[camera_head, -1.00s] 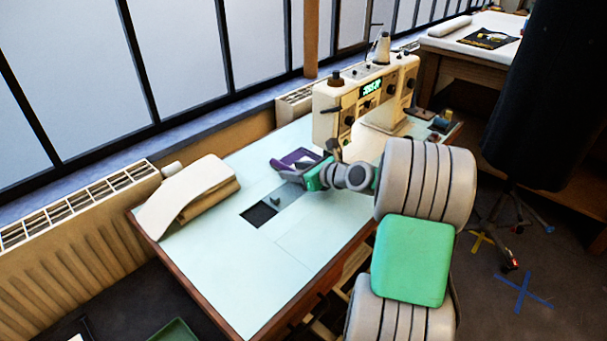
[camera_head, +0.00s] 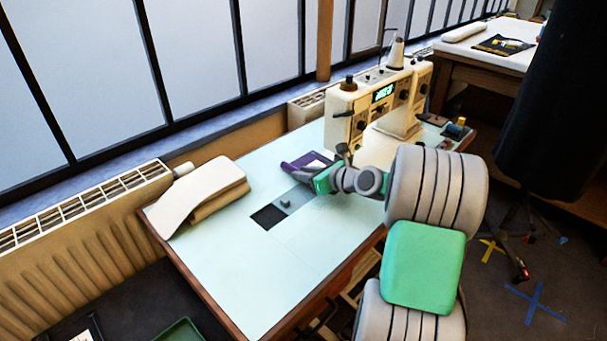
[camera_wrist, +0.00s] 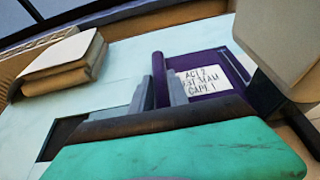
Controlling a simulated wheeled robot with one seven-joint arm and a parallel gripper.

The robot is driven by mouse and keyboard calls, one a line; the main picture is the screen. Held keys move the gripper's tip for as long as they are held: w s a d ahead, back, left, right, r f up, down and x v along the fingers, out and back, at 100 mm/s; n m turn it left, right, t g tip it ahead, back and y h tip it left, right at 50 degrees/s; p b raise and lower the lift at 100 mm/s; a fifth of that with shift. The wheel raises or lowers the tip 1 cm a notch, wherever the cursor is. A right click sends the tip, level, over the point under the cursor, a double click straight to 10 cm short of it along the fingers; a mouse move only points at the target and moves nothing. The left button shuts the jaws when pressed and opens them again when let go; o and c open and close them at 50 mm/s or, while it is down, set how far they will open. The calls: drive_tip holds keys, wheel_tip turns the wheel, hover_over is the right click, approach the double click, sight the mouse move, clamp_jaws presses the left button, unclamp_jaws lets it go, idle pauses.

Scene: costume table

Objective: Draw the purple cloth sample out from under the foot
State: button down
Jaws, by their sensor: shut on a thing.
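The purple cloth sample (camera_head: 299,162) lies at the left end of the sewing machine (camera_head: 378,98), beside my gripper (camera_head: 298,172). In the wrist view the purple cloth (camera_wrist: 208,59) carries a white label with handwriting that reads roughly "ACT 2 … SEAM CAPE 1". Two grey fingers of my gripper (camera_wrist: 160,88) are closed on the cloth's near left edge, with a purple fold standing between them. The machine's foot is by the cloth's right side. My arm and the machine head hide the contact there, so I cannot tell whether the foot presses on the cloth.
The pale table (camera_head: 240,290) is clear at the front and left. Thread spools (camera_head: 455,127) stand right of the machine.

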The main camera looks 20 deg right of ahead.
sight(287, 192)
drive_tip(key=a+p, duration=0.1)
drive_tip(key=s+a+p, duration=0.1)
drive_tip(key=a, duration=0.1)
drive_tip(key=s+a+p, duration=0.1)
drive_tip(key=a, duration=0.1)
drive_tip(key=shift+s+r+p, duration=0.1)
drive_tip(key=shift+p, duration=0.25)
drive_tip(key=shift+s+a, duration=0.25)
drive_tip(key=shift+a, duration=0.4)
drive_tip(key=c, duration=1.2)
unclamp_jaws()
drive_tip(key=shift+a, duration=0.1)
drive_tip(key=p+v, duration=0.1)
drive_tip(key=v, duration=0.6)
drive_tip(key=shift+s+p, duration=0.35)
